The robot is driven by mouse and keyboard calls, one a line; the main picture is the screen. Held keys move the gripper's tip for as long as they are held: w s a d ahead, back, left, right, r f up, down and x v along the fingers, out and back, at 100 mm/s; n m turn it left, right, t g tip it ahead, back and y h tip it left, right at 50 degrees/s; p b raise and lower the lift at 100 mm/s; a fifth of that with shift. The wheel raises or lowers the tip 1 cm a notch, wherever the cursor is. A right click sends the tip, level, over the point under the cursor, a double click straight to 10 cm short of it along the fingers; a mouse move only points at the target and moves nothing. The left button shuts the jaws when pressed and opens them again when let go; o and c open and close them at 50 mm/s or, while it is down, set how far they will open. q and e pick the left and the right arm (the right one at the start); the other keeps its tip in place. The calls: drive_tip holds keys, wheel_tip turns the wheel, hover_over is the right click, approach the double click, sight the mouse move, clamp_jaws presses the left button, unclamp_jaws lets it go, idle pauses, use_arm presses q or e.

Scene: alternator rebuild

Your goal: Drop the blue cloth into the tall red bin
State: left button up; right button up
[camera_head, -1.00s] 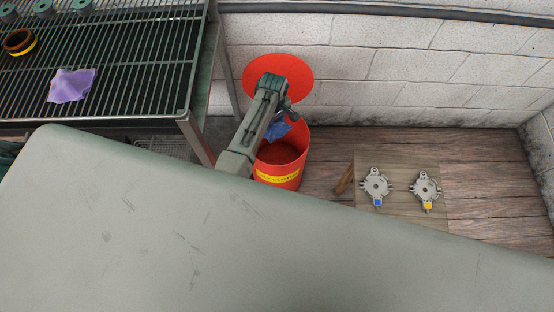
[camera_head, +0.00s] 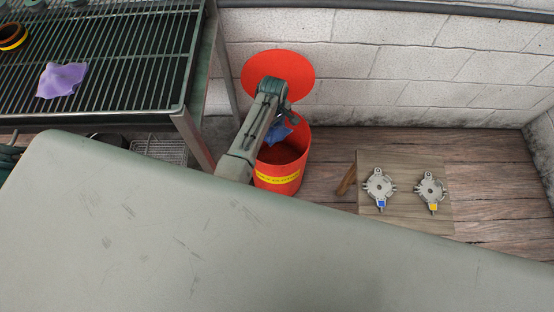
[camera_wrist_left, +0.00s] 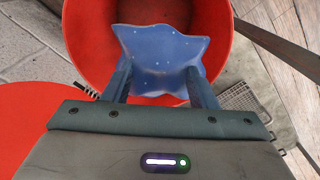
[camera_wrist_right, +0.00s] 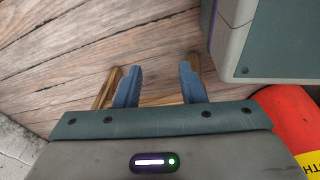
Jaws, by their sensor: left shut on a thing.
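The tall red bin (camera_head: 296,166) stands on the floor by the wall, its mouth open and a yellow label on its front. My left gripper (camera_wrist_left: 158,80) is shut on the blue cloth (camera_wrist_left: 165,55), which has small pale dots. In the left wrist view the cloth is in front of the open mouth of the bin (camera_wrist_left: 92,40). In the head view the cloth (camera_head: 279,132) hangs at the bin's mouth, partly hidden by my left arm. My right gripper (camera_wrist_right: 160,75) is open and empty, seen only in the right wrist view.
A round red lid (camera_head: 300,65) is upright behind the bin. A slatted metal rack (camera_head: 120,80) with a purple cloth (camera_head: 62,80) stands at left. A wire basket (camera_head: 160,151) is below it. A wooden stool (camera_head: 405,215) at right holds two metal parts.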

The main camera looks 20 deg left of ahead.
use_arm(q)
drive_tip(key=o, duration=1)
wheel_tip(320, 180, up, 11)
drive_tip(key=shift+f+p, duration=0.1)
drive_tip(key=shift+p, duration=0.25)
use_arm(e)
drive_tip(key=shift+s+d+f, duration=0.1)
drive_tip(key=shift+s+f, duration=0.3)
drive_tip(key=shift+f, duration=0.2)
